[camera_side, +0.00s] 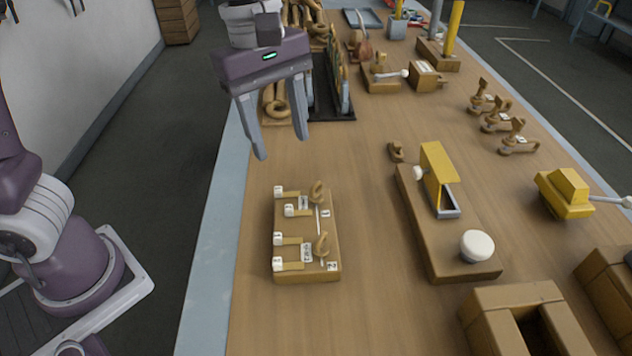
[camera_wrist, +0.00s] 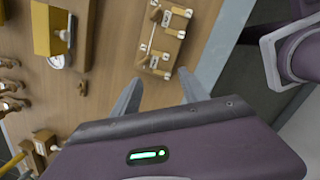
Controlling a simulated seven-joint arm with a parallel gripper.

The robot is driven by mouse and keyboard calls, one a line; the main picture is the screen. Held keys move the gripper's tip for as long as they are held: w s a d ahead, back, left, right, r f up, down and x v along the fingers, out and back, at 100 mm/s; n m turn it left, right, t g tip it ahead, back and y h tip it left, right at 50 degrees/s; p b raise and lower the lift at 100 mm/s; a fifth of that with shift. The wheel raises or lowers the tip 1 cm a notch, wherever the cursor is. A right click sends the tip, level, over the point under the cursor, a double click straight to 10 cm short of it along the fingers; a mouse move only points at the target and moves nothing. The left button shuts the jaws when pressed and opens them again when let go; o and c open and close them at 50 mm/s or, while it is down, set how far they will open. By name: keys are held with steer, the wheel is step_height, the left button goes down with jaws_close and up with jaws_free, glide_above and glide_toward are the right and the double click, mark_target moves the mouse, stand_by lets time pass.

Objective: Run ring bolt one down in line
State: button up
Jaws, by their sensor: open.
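A wooden block (camera_side: 283,222) stands on the table with two ring bolts on its right side and several white-ended slides on its left. The far ring bolt (camera_side: 318,192) stands up by a white label; the near ring bolt (camera_side: 322,244) is beside a tag that looks like 2. The far tag is hard to read. My gripper (camera_side: 281,148) is open and empty, above and beyond the block, fingers pointing down. In the wrist view the block (camera_wrist: 165,32) is ahead of the open fingers (camera_wrist: 158,92). Its small labels are unreadable there.
A black rack (camera_side: 330,95) and wooden rings (camera_side: 276,106) lie behind my gripper. Wooden boxes (camera_side: 515,310) fill the near right. The table around the block is clear.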

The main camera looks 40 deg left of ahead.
mark_target(316, 182)
steer(key=w+d+f+n, duration=0.1)
steer(key=w+f+n, duration=0.1)
steer(key=w+d+f+n+y, duration=0.1)
steer(key=d+f+n, duration=0.1)
steer(key=shift+w+d+f+y, duration=0.1)
steer(key=shift+w+d+y, duration=0.2)
steer(key=shift+w, duration=0.1)
step_height(316, 182, down, 7)
steer(key=shift+r, duration=0.15)
jaws_close()
